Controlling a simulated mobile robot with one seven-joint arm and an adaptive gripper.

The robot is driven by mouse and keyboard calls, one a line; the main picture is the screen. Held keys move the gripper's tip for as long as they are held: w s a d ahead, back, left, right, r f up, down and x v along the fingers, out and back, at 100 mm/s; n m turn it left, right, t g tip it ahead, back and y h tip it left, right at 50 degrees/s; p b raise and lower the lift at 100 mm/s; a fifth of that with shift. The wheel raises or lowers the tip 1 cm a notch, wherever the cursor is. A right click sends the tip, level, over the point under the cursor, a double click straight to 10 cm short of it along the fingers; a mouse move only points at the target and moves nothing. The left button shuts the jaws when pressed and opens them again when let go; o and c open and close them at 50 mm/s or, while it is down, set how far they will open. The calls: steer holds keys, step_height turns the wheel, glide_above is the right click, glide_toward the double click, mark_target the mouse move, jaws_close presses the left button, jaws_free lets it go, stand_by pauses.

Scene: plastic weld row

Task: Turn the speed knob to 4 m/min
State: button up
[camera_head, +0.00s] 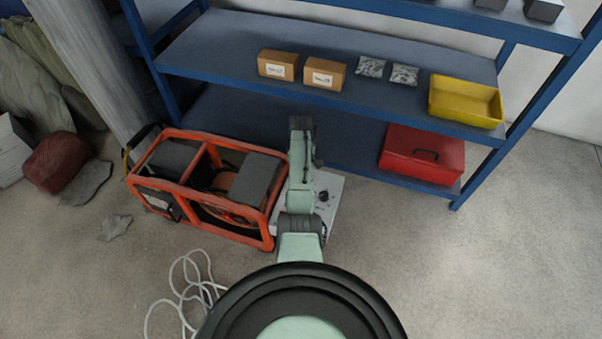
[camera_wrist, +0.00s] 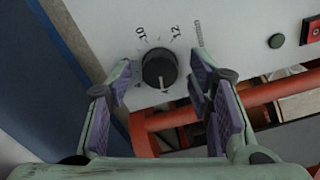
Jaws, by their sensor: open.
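The speed knob (camera_wrist: 159,69) is round and black on a pale panel (camera_wrist: 100,25) in the wrist view. Its light pointer mark faces the bottom of the picture. The printed numbers 10 and 12 show above it; other scale marks are too small or partly hidden to read. My gripper (camera_wrist: 161,78) is open, with purple-padded fingers left and right of the knob. Gaps show on both sides, so it is not clamped on the knob. In the head view, a dark knob (camera_head: 324,197) shows on the panel beside my arm, which hides part of the panel.
An orange frame (camera_head: 245,231) holds the machine. A blue shelf (camera_head: 345,100) with boxes, a yellow bin (camera_head: 466,104) and red toolbox (camera_head: 422,157) stands behind. White cable (camera_head: 185,290) lies on the floor.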

step_height(320, 180, up, 12)
stand_by(0.6)
stand_by(0.5)
